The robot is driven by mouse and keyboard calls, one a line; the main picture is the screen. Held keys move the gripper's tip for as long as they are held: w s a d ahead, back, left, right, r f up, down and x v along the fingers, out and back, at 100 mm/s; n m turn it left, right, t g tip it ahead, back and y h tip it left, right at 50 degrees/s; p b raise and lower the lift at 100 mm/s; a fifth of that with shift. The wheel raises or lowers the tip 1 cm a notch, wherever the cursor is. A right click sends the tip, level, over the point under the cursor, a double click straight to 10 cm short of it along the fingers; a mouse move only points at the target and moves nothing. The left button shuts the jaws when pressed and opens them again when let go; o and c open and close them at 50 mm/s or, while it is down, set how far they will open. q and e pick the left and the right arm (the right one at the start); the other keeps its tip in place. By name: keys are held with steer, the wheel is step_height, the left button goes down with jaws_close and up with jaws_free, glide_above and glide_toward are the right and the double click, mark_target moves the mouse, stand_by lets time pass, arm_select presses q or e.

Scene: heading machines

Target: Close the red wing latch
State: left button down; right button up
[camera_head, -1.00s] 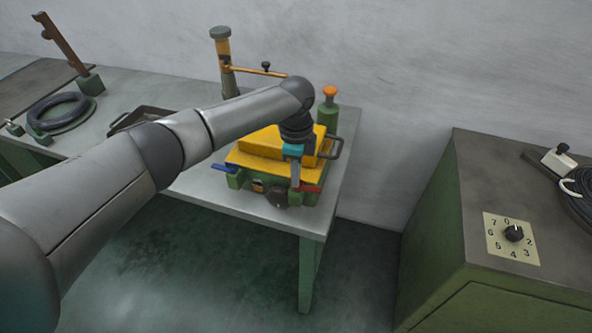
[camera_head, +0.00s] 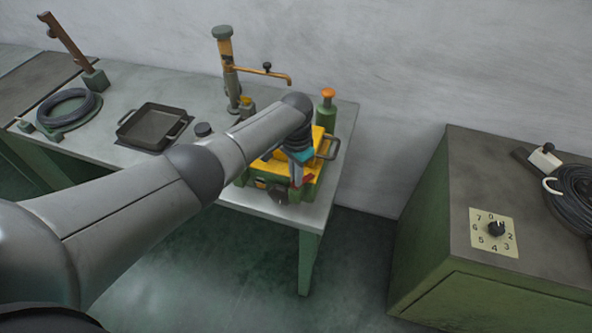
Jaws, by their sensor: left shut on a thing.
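The red wing latch (camera_head: 308,180) is a small red lever on the front right of a green and yellow machine (camera_head: 316,188) at the table's right end. My left gripper (camera_head: 297,184) points down at the front of this machine, right at the latch. It is shut on the red wing latch, whose visible end sticks out to the right of the fingers and slants upward. The fingers hide the rest of the latch. My right gripper is not in view.
A dark handle (camera_head: 328,148) and a green bottle with an orange top (camera_head: 327,108) stand close behind the gripper. A tray (camera_head: 152,127), a coiled ring (camera_head: 66,108) and an orange-armed post (camera_head: 228,70) stand left. A green cabinet with a dial (camera_head: 496,229) is at right.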

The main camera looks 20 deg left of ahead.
arm_select(q)
steer(key=n, duration=0.1)
steer(key=n+p, duration=0.1)
steer(key=n, duration=0.1)
steer(key=shift+s+f, duration=0.15)
steer(key=shift+s, duration=0.05)
steer(key=shift+n+p, duration=0.4)
steer(key=shift+n, duration=1)
steer(key=shift+f, duration=0.1)
steer(key=c, duration=1)
jaws_free()
steer(key=shift+w+a, duration=0.1)
steer(key=shift+w, duration=0.05)
steer(key=shift+r, duration=0.2)
